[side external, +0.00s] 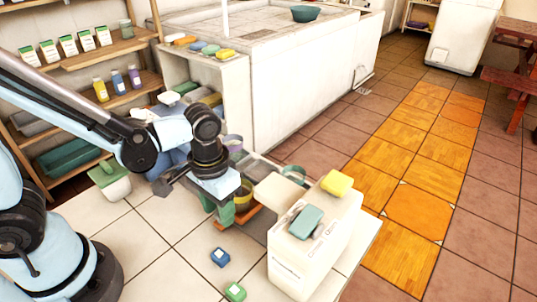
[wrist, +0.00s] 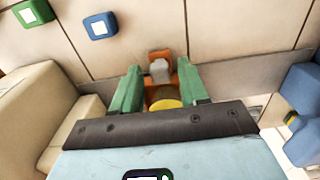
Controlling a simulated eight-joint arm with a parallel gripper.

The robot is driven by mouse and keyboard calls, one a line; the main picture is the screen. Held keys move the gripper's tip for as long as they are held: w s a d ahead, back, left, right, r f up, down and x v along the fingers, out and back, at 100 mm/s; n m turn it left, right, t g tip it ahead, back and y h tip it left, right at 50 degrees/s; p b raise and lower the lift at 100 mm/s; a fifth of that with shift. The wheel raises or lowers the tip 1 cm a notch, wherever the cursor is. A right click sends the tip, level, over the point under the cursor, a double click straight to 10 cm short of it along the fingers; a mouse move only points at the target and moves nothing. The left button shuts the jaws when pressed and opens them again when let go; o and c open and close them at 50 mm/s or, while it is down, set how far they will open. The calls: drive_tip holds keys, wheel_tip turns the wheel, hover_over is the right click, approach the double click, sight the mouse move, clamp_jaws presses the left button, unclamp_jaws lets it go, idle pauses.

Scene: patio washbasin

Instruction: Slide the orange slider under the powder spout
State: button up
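My gripper (wrist: 161,78) reaches down with its two green fingers apart, and it also shows in the side view (side external: 232,212). An orange piece (wrist: 160,56), which looks like the slider, lies between and just beyond the fingertips. Its orange edge also shows low beside the fingers in the side view (side external: 256,211). A small grey part sits on or over the orange piece. A yellow round thing (wrist: 166,104) lies between the fingers, nearer the palm. Whether the fingers touch the orange piece is hidden. I cannot make out the powder spout for certain.
A cream box-shaped unit (side external: 300,270) stands right of my gripper, with a teal block (side external: 306,222) and a yellow block (side external: 336,183) on top. Blue (side external: 220,257) and green (side external: 235,292) small blocks lie on the pale tiles in front. Shelves and a long white counter stand behind.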

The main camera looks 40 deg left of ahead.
idle(0.3)
drive_tip(key=shift+r, duration=6.05)
drive_tip(key=shift+f+m, duration=2)
drive_tip(key=shift+m, duration=4)
drive_tip(key=shift+f+m, duration=2.05)
drive_tip(key=shift+m, duration=3.95)
drive_tip(key=shift+f+m, duration=2)
drive_tip(key=shift+m, duration=4)
